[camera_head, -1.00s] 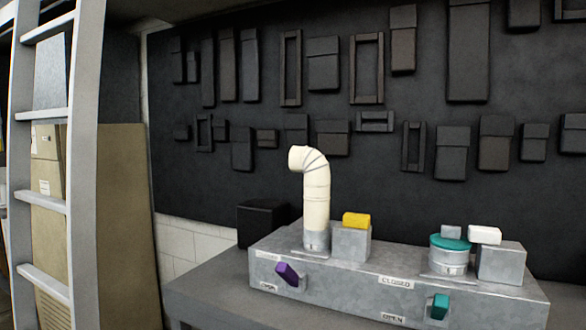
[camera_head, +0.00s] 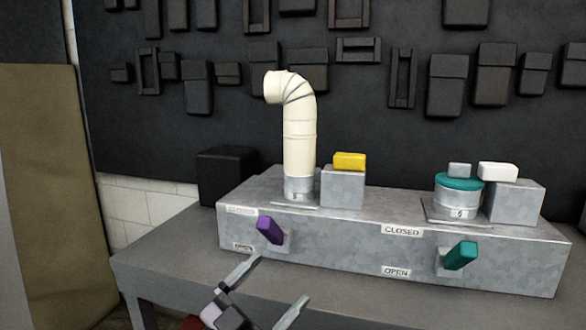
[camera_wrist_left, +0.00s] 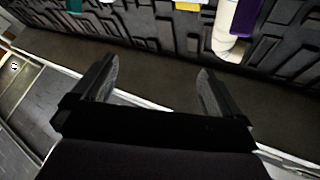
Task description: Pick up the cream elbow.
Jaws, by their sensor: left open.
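The cream elbow (camera_head: 299,130) stands upright on a metal collar at the left of the grey duct box (camera_head: 330,247), its bent mouth facing left. In the left wrist view the elbow (camera_wrist_left: 226,38) shows at the top right, upside down, beside the purple lever (camera_wrist_left: 247,14). My left gripper (camera_head: 281,280) is in front of the box, low and below the elbow, open and apart from it. In the left wrist view its fingers (camera_wrist_left: 157,70) are spread with nothing between them. My right gripper is not in view.
On the box are a purple lever (camera_head: 270,230), a teal lever (camera_head: 460,255), a yellow block (camera_head: 349,159), a white block (camera_head: 498,171) and a teal-capped collar (camera_head: 458,184). A black box (camera_head: 225,172) stands left of the elbow. The grey table (camera_head: 165,248) is clear at left.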

